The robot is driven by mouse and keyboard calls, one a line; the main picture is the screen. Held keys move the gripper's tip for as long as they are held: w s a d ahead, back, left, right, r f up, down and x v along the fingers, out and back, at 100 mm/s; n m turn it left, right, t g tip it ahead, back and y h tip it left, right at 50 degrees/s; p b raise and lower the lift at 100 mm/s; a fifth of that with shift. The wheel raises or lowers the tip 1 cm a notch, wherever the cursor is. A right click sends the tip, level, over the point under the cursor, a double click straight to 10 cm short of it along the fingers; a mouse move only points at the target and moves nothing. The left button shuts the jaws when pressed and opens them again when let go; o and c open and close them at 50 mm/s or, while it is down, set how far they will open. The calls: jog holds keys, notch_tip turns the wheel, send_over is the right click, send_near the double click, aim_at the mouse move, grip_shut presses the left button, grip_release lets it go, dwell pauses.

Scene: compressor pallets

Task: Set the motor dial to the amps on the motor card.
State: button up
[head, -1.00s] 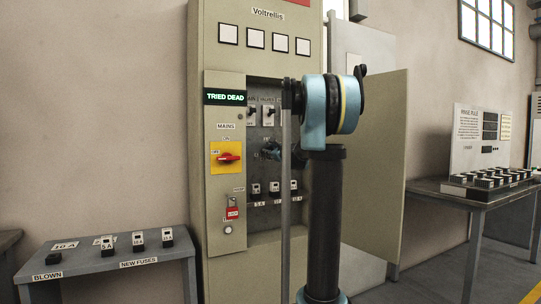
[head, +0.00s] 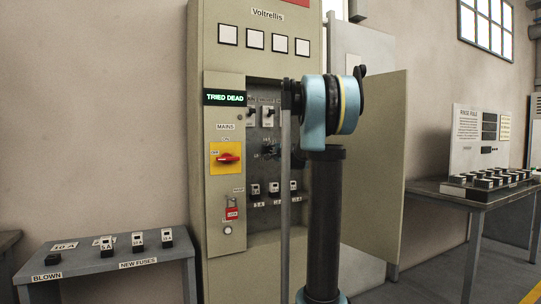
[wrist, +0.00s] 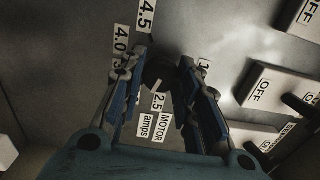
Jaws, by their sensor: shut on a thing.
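The motor dial (wrist: 157,73) is a dark round knob on the grey panel in the wrist view. Around it are number labels 4.0, 4.5 and 2.5, and another partly hidden behind a finger. A "MOTOR amps" label (wrist: 156,117) sits beside it. My gripper (wrist: 160,82) has its blue-sided fingers on either side of the dial, shut on it. The dial's pointer is too dark to read. I cannot make out a motor card.
Switches marked OFF (wrist: 265,88) are close to the right finger. Fuses (head: 274,188) sit below the dial. A red padlock (head: 231,213) hangs under the mains switch (head: 228,158). The cabinet door (head: 385,150) stands open. Tables with fuses (head: 120,262) and small blocks (head: 488,180) flank the cabinet.

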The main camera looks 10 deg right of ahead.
jog(key=n, duration=0.5)
jog(key=shift+f+n, duration=0.1)
jog(key=shift+n, duration=0.3)
jog(key=shift+d, duration=0.1)
dwell(0.3)
jog(key=o, duration=1.1)
jog(key=shift+c, duration=0.2)
jog(key=v, duration=1.2)
